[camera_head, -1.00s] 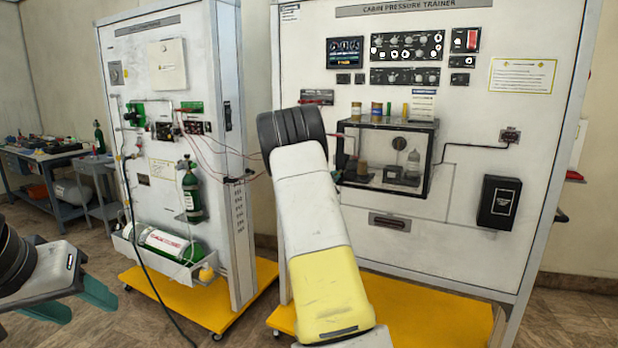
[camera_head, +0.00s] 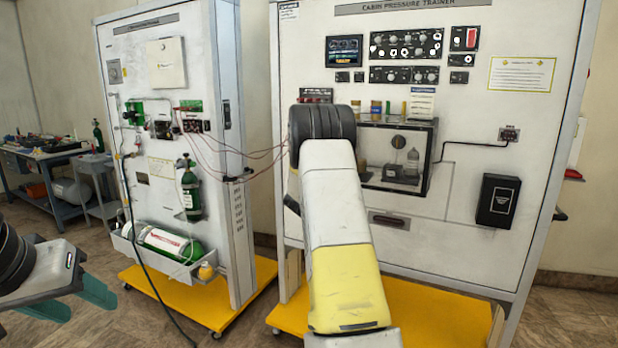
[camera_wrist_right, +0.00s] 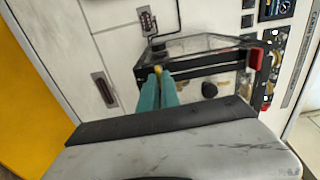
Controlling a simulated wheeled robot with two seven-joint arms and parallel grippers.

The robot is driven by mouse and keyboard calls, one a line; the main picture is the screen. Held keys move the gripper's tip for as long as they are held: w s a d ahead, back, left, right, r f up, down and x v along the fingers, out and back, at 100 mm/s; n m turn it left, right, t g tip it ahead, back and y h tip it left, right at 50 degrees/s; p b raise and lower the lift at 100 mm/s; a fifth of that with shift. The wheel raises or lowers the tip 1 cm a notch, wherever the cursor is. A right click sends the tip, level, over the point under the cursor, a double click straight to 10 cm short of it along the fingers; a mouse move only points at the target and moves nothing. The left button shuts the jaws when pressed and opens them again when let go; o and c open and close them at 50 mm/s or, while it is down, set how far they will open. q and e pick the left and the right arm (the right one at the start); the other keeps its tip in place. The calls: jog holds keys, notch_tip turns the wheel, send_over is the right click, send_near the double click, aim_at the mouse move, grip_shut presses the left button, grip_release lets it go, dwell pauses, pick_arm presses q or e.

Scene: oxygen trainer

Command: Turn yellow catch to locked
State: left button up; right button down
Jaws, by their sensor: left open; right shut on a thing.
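The yellow catch (camera_wrist_right: 158,70) shows as a small yellow piece at the edge of the clear, black-framed chamber in the right wrist view. My right gripper (camera_wrist_right: 158,78) has its teal fingers shut on it. The catch's exact angle is too small to read. In the head view the chamber (camera_head: 433,150) is on the front of the white trainer panel, and my right forearm hides its left part, the catch and my right gripper. My left gripper (camera_head: 91,308) is open and empty at the lower left, away from the panel.
A red block (camera_wrist_right: 256,58) sits on the chamber's frame in the right wrist view. A black box (camera_head: 498,201) hangs right of the chamber. A second panel with a green cylinder (camera_head: 192,192) and thin red hoses stands at left. Yellow bases (camera_head: 440,315) stick out at floor level.

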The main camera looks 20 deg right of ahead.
jog(key=shift+f, duration=0.1)
dwell(0.3)
jog(key=c, duration=1.6)
grip_release()
jog(key=v, duration=0.8)
